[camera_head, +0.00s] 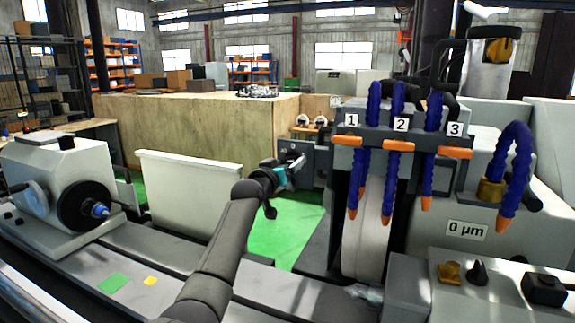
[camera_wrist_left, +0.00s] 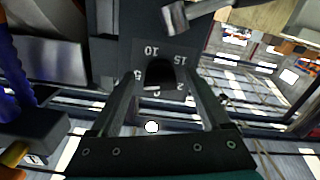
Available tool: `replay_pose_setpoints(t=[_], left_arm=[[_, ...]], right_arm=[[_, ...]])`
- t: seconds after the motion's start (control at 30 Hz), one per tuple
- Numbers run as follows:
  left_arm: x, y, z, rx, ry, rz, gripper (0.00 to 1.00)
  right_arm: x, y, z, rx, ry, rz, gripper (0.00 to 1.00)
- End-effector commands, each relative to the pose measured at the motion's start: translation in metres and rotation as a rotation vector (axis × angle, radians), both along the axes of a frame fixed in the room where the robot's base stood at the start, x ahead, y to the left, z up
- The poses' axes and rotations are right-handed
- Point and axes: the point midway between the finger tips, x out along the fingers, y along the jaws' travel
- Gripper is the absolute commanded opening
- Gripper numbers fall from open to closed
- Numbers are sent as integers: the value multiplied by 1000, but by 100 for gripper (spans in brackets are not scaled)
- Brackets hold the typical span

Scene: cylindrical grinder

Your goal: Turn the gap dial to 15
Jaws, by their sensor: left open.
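The gap dial is a dark knob (camera_wrist_left: 158,70) on a dark panel in the left wrist view. White marks around it include 10 at its upper left, 15 at its upper right and 5 at its left. Which mark it points to is hard to tell. My left gripper (camera_wrist_left: 160,82) is open, with one finger on each side of the knob; contact is not clear. In the head view, my left gripper (camera_head: 296,166) is at the dark panel (camera_head: 294,149) left of the grinding wheel and hides the dial. My right gripper is not in view.
Blue coolant hoses (camera_head: 397,165) with orange tips, numbered 1 to 3, hang before the grinding wheel (camera_head: 364,240). A 0 µm label (camera_head: 467,230) is at the right. A white guard plate (camera_head: 188,190) stands left of my arm. Green floor (camera_head: 285,230) shows below the gripper.

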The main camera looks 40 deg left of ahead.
Motion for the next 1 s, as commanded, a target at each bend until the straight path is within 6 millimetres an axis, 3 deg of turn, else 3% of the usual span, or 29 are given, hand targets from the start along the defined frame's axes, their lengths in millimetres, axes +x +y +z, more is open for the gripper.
replay_pose_setpoints(t=[0.07,0.73,1.0], left_arm=[[0,0,0,0,0,0,77],[0,0,0,0,1,0,2],[0,0,-1,17,7,1,0]], right_arm=[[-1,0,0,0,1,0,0],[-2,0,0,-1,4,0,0],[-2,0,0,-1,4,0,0]])
